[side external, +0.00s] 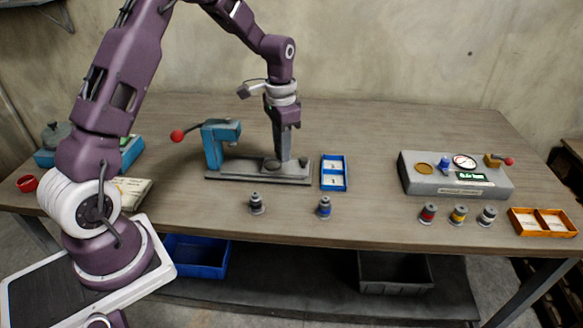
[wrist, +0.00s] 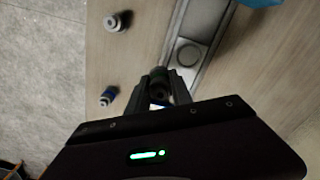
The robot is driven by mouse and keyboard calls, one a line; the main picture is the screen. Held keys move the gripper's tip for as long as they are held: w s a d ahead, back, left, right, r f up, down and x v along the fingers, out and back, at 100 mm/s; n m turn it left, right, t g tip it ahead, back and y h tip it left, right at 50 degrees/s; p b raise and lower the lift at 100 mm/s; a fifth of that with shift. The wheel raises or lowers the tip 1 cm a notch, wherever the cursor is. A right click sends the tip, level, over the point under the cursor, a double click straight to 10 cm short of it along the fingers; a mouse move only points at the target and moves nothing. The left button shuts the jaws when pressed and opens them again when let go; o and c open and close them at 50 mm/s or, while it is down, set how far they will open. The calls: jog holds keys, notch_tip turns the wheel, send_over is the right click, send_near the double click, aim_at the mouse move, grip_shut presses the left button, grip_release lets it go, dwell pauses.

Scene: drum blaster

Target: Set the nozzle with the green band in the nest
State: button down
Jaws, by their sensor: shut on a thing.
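My gripper (side external: 284,152) hangs over the grey base of the teal press, fingers pointing down. In the wrist view my gripper (wrist: 160,92) is shut on a small dark nozzle (wrist: 160,77), which shows a dull green tint between the fingers. The nest (wrist: 187,53) is a pale ring with a grey centre in the press base. In the wrist view it lies beyond and right of the held nozzle, and looks empty. The nozzle's lower end and its height over the base are hard to tell.
The teal press (side external: 220,145) with a red-knobbed lever stands left of my gripper. A blue tray (side external: 334,173) lies to the right. A black-banded nozzle (side external: 256,203) and a blue-banded nozzle (side external: 324,207) stand in front. A grey gauge box (side external: 455,177) and several nozzles are further right.

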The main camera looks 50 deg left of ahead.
jog(key=n, duration=0.2)
send_over(272, 166)
jog(key=shift+w+f, duration=0.1)
jog(key=shift+f, duration=2.6)
jog(key=shift+f, duration=0.45)
jog(key=c, duration=0.7)
grip_release()
jog(key=shift+o, duration=0.2)
jog(key=shift+r, duration=3)
